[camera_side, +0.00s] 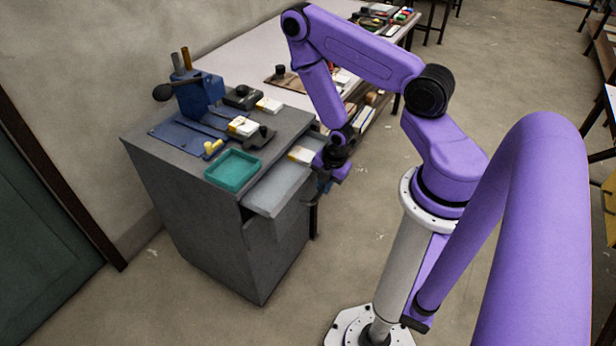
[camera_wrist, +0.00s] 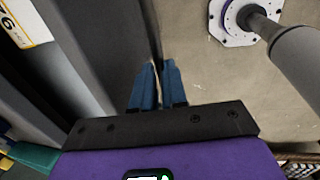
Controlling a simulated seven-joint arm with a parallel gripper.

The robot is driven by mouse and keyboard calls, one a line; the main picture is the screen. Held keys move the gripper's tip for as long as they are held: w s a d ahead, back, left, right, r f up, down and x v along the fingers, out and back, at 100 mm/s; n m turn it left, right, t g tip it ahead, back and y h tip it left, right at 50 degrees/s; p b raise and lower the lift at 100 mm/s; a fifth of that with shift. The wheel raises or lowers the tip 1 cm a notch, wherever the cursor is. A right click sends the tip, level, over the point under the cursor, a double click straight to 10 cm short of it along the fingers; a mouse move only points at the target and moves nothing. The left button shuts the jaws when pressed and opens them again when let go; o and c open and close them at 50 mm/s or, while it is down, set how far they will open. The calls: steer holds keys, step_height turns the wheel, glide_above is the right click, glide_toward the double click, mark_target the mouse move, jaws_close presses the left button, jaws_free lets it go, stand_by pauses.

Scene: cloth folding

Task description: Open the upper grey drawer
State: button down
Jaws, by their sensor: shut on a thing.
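The upper grey drawer (camera_side: 268,195) is pulled out from the grey cabinet (camera_side: 205,215), with its inside showing. A white and yellow box (camera_side: 302,155) lies in it. My gripper (camera_side: 322,182) is at the drawer's outer front end in the side view. In the wrist view my gripper's blue fingers (camera_wrist: 158,82) are close together at the drawer's dark front edge, shut on it. The exact part between the fingertips is hard to make out. The box also shows inside the drawer in the wrist view (camera_wrist: 24,24).
A teal tray (camera_side: 232,168), a blue vise (camera_side: 200,95) and small boxes stand on the cabinet top. A white table (camera_side: 245,50) with tools stands behind. The floor (camera_side: 150,290) in front of the cabinet is clear, apart from my own stand.

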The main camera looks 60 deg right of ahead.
steer(key=shift+s, duration=1.05)
steer(key=c, duration=1.2)
jaws_free()
steer(key=shift+o, duration=0.2)
steer(key=shift+w, duration=0.1)
